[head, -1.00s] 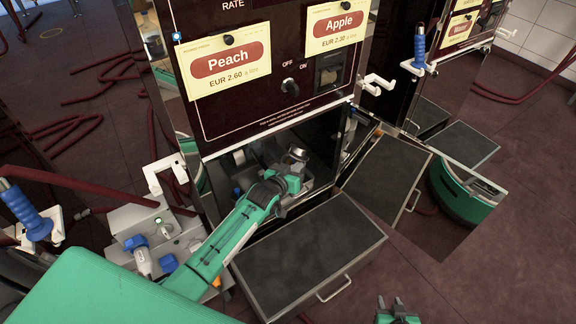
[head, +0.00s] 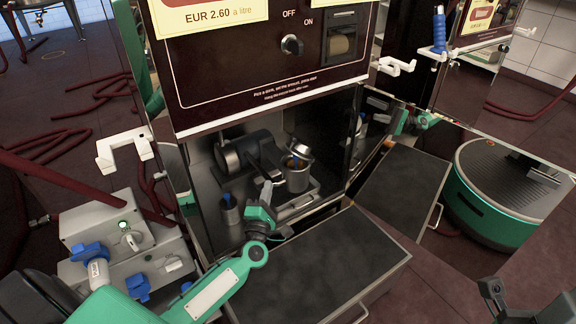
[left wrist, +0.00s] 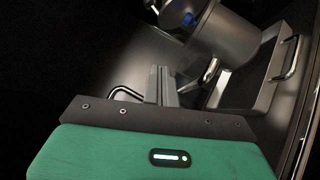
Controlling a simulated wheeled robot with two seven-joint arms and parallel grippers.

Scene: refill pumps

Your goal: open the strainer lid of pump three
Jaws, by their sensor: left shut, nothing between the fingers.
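The pump (head: 245,150) stands inside the open cabinet below the Peach panel. In front of it is a metal strainer pot (head: 298,180). Its round silver lid (head: 300,151) stands tilted up at the pot's top, with something blue showing beneath it. My left gripper (head: 266,190) is inside the cabinet, just left of the pot, shut and empty. The left wrist view shows the pot (left wrist: 228,42) close beyond the shut fingers (left wrist: 165,85).
A dark-topped drawer (head: 325,265) with a handle juts out below the cabinet. A shiny steel panel to the right mirrors the scene. A grey box (head: 125,245) with blue handles stands at the left, with a white hook (head: 125,150) above it. Red hoses lie behind.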

